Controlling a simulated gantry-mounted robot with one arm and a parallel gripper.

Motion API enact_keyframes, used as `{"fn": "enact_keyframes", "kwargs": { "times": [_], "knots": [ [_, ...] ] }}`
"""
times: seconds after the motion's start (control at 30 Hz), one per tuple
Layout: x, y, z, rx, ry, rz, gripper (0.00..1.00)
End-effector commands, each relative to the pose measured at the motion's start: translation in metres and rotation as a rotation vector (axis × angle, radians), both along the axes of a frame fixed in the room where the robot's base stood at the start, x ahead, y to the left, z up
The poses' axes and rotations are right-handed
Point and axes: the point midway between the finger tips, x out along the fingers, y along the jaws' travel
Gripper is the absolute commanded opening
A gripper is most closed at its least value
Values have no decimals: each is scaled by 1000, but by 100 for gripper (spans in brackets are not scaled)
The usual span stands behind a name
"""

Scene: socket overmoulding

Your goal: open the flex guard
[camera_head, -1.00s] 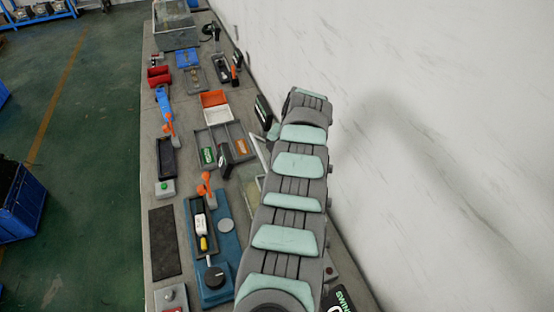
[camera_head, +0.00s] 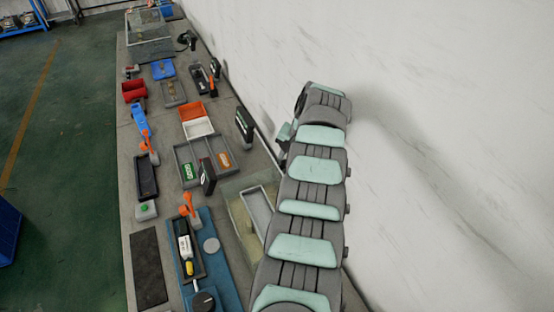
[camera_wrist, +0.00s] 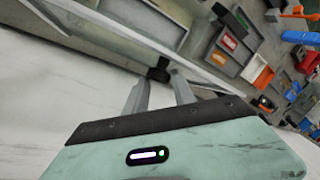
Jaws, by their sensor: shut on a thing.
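The flex guard shows in the wrist view as a long pale, partly clear panel (camera_wrist: 110,36) running diagonally. A small black block (camera_wrist: 158,74), seemingly its handle, sits at its edge. My gripper (camera_wrist: 161,77) has its two grey fingers on either side of this block and is shut on it. In the head view a clear, yellowish base (camera_head: 236,215) with a pale tray (camera_head: 258,210) lies left of my arm. My fingers are hidden there, and the guard's angle is hard to tell.
A white wall (camera_head: 420,60) stands close on the right. A grey divided tray (camera_head: 190,170), a dark upright device (camera_head: 207,176) and a blue fixture (camera_head: 213,260) with an orange-handled clamp (camera_head: 189,207) stand to the left on the bench.

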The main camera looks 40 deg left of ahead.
Motion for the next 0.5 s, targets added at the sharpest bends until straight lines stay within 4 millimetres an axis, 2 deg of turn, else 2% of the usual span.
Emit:
{"fn": "enact_keyframes", "kwargs": {
  "times": [0.03, 0.1, 0.5],
  "knots": [
    [3, -11, -7, -13, 7, -9, 0],
    [5, -13, -7, -14, 8, -10, 0],
    [7, -17, -7, -14, 9, -7, 0]
  ]
}}
